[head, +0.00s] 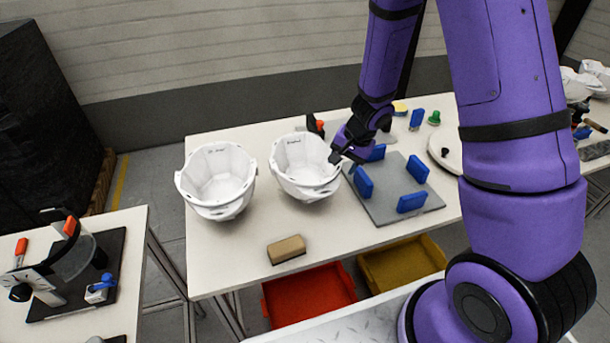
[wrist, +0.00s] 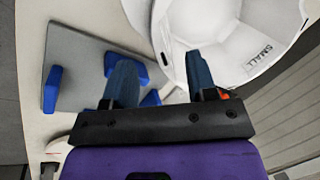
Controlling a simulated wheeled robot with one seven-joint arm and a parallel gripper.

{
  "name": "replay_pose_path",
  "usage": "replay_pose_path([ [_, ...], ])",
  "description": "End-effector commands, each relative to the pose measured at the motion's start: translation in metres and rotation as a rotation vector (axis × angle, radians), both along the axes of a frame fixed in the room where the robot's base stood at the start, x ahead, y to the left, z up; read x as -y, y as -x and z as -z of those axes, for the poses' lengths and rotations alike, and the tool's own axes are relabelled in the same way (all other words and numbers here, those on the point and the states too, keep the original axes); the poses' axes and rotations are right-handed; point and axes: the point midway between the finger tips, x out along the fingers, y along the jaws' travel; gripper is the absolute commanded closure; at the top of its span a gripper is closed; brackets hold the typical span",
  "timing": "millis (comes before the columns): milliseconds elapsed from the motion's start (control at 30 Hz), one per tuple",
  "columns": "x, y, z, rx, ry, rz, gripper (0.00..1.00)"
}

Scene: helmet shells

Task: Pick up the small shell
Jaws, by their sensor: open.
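The small shell (head: 305,170) is a white, open, bowl-like helmet shell standing on the table, the right one of two in the head view. In the wrist view the small shell (wrist: 235,50) shows its hollow inside with the word SMALL. My gripper (head: 338,155) is at its right rim in the head view. In the wrist view my gripper (wrist: 158,65) is open, with one finger over the shell's inside and the other outside the near wall. The rim appears between the fingers. I cannot tell how deep they reach, or whether they touch it.
Another white shell (head: 217,180) stands left of it. A grey board (head: 393,205) with blue blocks lies to the right. A tan block (head: 287,249) lies near the front edge. A red bin (head: 308,294) and a yellow bin (head: 402,264) are below the table.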

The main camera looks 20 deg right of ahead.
Motion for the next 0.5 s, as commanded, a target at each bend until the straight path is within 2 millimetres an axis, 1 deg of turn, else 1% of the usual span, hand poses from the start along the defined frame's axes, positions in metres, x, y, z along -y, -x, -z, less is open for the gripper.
replay_pose_path([
  [33,-0.001,-0.001,0.006,-0.003,0.0,0.0,0.48],
  [100,-0.002,-0.002,0.011,-0.002,0.0,0.001,0.48],
  [367,-0.004,-0.006,0.024,-0.001,0.001,0.001,0.48],
  [500,-0.007,-0.011,0.041,-0.003,0.002,0.0,0.48],
])
